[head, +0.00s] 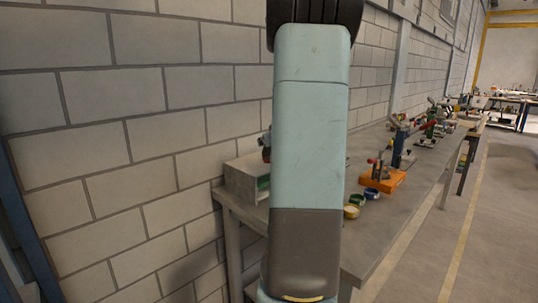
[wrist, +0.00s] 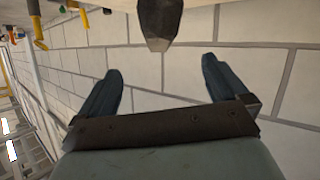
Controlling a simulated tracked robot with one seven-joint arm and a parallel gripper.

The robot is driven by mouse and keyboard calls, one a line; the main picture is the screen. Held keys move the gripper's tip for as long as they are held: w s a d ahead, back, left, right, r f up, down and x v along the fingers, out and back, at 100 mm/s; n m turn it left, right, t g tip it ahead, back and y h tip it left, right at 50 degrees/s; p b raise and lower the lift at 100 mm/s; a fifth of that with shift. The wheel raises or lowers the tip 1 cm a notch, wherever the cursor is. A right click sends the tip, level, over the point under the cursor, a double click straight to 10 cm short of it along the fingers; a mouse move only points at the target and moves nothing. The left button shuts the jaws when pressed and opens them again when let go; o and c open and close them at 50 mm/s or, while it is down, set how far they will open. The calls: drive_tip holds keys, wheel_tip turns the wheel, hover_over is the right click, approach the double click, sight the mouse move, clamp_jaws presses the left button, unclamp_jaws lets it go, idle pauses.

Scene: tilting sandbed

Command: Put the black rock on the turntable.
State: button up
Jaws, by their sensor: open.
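My gripper (wrist: 162,66) shows in the wrist view with its two dark fingers spread wide apart. It is open, and nothing is between the fingers. A dark, faceted shape (wrist: 160,22) hangs into the top middle of the wrist view, beyond the fingertips and cut off by the frame edge. I cannot tell whether it is the black rock or something else. In the head view my arm covers the middle of the picture, and the gripper is not visible there. I cannot make out a turntable in either view.
A long grey workbench (head: 372,228) runs along the block wall (head: 140,130). On it are a grey box (head: 245,178), an orange-based device (head: 382,180), small round dishes (head: 356,200) and several tools farther back. Open floor (head: 480,230) lies to the right.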

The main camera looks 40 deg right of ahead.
wheel_tip(320, 180, down, 5)
drive_tip(key=shift+r, duration=0.1)
drive_tip(key=shift+w+d+f, duration=0.1)
drive_tip(key=shift+w+f, duration=0.1)
drive_tip(key=shift+f, duration=0.1)
drive_tip(key=shift+x, duration=3.5)
